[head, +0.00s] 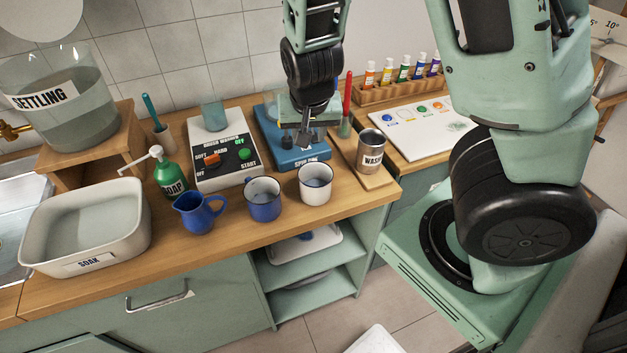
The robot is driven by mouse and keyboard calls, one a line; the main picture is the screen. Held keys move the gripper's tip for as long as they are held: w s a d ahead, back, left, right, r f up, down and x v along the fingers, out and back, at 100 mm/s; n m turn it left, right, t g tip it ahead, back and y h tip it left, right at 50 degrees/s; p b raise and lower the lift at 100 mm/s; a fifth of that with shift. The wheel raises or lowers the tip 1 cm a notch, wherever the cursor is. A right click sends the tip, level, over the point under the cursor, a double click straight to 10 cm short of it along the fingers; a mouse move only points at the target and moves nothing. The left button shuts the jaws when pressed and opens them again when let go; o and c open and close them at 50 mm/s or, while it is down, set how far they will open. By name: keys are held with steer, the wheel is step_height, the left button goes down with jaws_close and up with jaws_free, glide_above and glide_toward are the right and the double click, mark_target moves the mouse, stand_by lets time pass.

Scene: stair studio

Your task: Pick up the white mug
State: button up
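The white mug (313,190) stands upright on the wooden counter near its front edge, with a dark rim and a greyish inside. A blue mug (263,203) with a pale inside stands just left of it.
A blue jug (198,213), green soap bottle (169,175) and white soak basin (88,228) stand to the left. A metal wash cup (371,151) and red-handled brush (347,105) stand to the right.

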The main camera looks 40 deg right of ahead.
mark_target(315, 160)
steer(key=shift+m+h, duration=0.3)
steer(key=shift+m, duration=0.1)
steer(key=x, duration=0.3)
steer(key=d+b+x, duration=0.1)
steer(key=x, duration=0.3)
steer(key=d+b+x, duration=0.1)
steer(key=x, duration=0.3)
steer(key=shift+w+r, duration=0.15)
steer(key=shift+w, duration=0.15)
steer(key=shift+s+a+p+x, duration=0.1)
steer(key=shift+p+x, duration=0.35)
steer(key=shift+x, duration=1.15)
steer(key=shift+s+a+p+x, duration=0.15)
steer(key=shift+p+x, duration=0.3)
steer(key=shift+x, duration=1.15)
jaws_close()
